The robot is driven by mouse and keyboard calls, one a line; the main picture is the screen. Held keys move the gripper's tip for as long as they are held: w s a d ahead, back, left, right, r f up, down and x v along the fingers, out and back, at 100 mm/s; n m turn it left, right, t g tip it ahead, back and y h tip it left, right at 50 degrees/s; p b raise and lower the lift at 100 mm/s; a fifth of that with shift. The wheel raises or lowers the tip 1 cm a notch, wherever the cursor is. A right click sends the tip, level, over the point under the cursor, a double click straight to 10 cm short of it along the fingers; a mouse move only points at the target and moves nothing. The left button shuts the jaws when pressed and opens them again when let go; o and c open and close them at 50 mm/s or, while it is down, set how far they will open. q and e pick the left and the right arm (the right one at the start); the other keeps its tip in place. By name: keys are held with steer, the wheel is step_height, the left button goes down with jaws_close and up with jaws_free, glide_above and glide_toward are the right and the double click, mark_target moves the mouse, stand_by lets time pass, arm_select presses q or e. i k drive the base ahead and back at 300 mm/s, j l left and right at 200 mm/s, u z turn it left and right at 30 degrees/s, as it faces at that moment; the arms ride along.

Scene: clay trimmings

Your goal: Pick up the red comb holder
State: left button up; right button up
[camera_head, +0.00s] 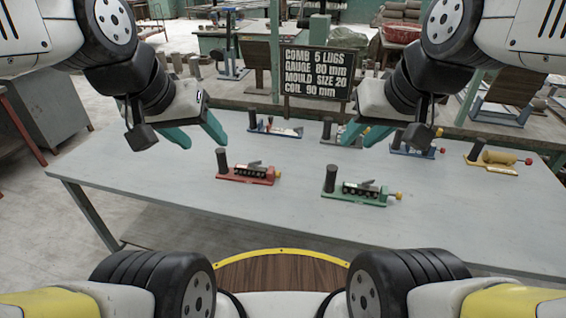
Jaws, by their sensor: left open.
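The red comb holder (262,178) lies on the grey table, left of the middle, with a dark cylinder standing at its left end and a dark comb-like part on top. My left gripper (196,140) has teal fingers spread apart and empty, above the table's back left part, up and left of the red holder and apart from it. My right gripper (370,136) also shows teal fingers, apart and empty, above the back right part. It overlaps a holder behind it in the picture.
A green holder (372,201) lies to the right of the red one. Blue (275,129) and yellow (500,166) holders lie further back, with others near them. A black sign (318,72) stands at the table's (130,180) back edge. The front of the table is clear.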

mark_target(242, 172)
steer(key=i+j+z, duration=0.15)
steer(key=j, duration=0.25)
steer(key=i+j+z, duration=0.2)
steer(key=j, duration=0.25)
steer(key=j+z, duration=0.15)
steer(key=j, duration=0.3)
steer(key=k, duration=0.55)
steer(key=i, duration=0.55)
